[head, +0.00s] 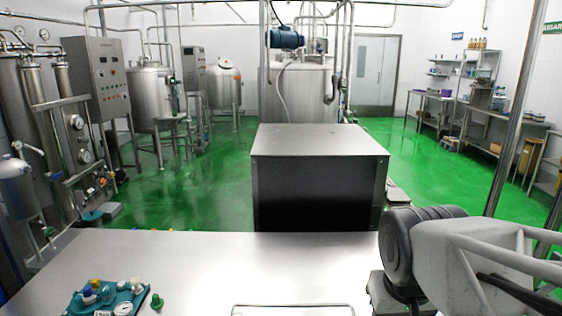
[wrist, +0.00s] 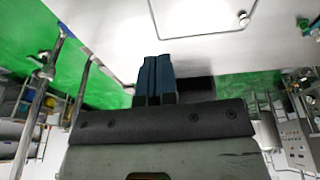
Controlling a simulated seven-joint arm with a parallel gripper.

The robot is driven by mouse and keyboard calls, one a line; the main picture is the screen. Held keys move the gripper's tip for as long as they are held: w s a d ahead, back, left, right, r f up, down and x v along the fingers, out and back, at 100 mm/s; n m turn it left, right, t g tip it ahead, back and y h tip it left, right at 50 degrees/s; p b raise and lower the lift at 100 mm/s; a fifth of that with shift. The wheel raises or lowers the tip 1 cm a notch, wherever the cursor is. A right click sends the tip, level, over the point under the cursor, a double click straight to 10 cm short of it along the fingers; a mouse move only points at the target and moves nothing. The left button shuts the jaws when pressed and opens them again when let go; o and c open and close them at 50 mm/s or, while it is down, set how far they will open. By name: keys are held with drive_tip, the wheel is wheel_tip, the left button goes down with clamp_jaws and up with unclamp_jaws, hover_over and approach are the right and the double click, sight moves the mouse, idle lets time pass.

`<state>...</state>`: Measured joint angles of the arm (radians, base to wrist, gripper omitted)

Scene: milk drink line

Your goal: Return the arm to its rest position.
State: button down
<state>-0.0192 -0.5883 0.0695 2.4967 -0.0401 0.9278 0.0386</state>
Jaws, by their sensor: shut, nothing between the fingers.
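My gripper (wrist: 156,60) shows in the wrist view as two dark blue fingers side by side, shut with nothing between them. The fingers point toward the top of the picture, and a pale steel surface shows beyond them. In the head view, grey and dark parts of my arm are at the lower right. My gripper cannot be made out there.
The steel table (head: 220,262) is mostly bare. A teal tray (head: 127,291) with several small bottles stands at its front left, with a green item (head: 157,302) beside it. A thin wire frame (head: 293,305) lies at front centre. A dark steel-topped box (head: 318,190) stands behind.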

drive_tip(key=shift+s+d+f, duration=0.1)
drive_tip(key=shift+s+f, duration=0.15)
drive_tip(key=shift+s, duration=0.4)
drive_tip(key=shift+s+d+f, duration=0.1)
drive_tip(key=shift+s+f, duration=0.1)
drive_tip(key=shift+s, duration=0.45)
drive_tip(key=shift+w, duration=0.1)
